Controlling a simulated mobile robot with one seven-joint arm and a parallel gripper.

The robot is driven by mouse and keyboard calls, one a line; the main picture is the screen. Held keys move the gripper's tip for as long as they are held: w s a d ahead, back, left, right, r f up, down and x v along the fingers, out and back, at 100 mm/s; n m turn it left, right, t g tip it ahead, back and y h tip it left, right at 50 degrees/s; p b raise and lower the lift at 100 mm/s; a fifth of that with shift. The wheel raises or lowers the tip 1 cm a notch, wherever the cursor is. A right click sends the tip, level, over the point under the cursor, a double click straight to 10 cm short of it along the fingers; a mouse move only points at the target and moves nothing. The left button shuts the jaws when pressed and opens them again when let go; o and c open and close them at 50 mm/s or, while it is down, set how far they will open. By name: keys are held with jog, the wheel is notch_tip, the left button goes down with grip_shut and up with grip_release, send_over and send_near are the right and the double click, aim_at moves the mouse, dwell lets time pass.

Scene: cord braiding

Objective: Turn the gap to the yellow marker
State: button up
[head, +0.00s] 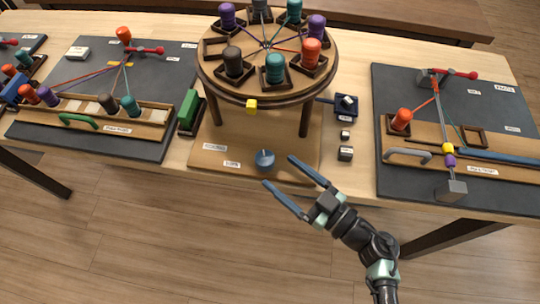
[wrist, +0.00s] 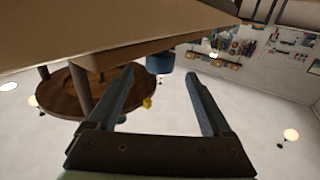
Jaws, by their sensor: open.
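The round wooden braiding disc (head: 252,84) stands on posts over a wooden base and carries several coloured bobbins around its rim. The gap, an empty holder (head: 215,47), is at the disc's left side, between a purple bobbin (head: 228,17) and a dark bobbin (head: 233,61). The yellow marker (head: 251,106) is a small cube below the disc's front edge; it also shows in the wrist view (wrist: 147,102). A blue knob (head: 264,158) sits on the base front. My gripper (head: 278,170) is open and empty, in front of the knob. In the wrist view the knob (wrist: 159,63) appears between the fingertips.
A dark board (head: 95,75) with cords and spools lies left, another (head: 390,90) right. A green block (head: 189,112) stands left of the base; small grey cubes (head: 345,153) and a blue tray (head: 325,106) are right of it. Open floor lies before the table.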

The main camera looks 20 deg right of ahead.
jog(key=v, duration=0.7)
